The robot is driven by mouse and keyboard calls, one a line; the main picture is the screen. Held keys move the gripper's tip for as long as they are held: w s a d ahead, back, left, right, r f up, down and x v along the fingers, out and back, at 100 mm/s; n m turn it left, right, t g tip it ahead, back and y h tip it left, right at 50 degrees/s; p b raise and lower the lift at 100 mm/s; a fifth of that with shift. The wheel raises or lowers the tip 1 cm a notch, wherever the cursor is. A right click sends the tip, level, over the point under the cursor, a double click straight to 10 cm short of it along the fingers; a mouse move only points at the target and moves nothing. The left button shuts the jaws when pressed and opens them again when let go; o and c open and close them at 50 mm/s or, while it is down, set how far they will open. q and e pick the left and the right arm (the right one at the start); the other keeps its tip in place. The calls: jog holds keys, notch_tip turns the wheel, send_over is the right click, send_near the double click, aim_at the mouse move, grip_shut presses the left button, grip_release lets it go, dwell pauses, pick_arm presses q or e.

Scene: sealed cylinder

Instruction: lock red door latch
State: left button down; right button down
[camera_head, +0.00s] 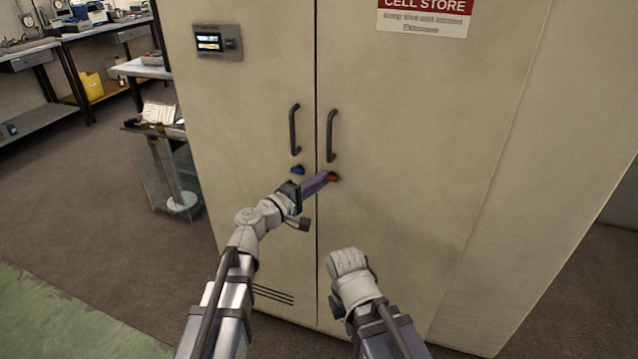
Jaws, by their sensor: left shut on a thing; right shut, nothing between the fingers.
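The red door latch (334,178) is a small red piece on the right door of the beige cabinet, just below that door's handle and beside the seam. My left gripper (326,179) reaches in from the left, and its long purplish fingers end at the latch. It is shut on the latch, and the fingers hide part of it. How far the latch is turned cannot be told. My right gripper (348,263) is lower, in front of the right door, apart from the latch. It is shut and empty, with its fingertips mostly hidden.
A small blue latch (297,170) sits on the left door, close to my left gripper. Two dark vertical handles (294,130) (332,136) flank the seam. A glass-sided cart (150,170) stands left of the cabinet (420,200). Workbenches (80,35) line the back left.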

dwell(0.3)
pick_arm(q)
jog(key=c, duration=0.9)
grip_release()
jog(key=v, duration=0.7)
jog(key=shift+s+a, duration=0.25)
jog(key=shift+s, duration=0.05)
jog(key=shift+f, duration=0.15)
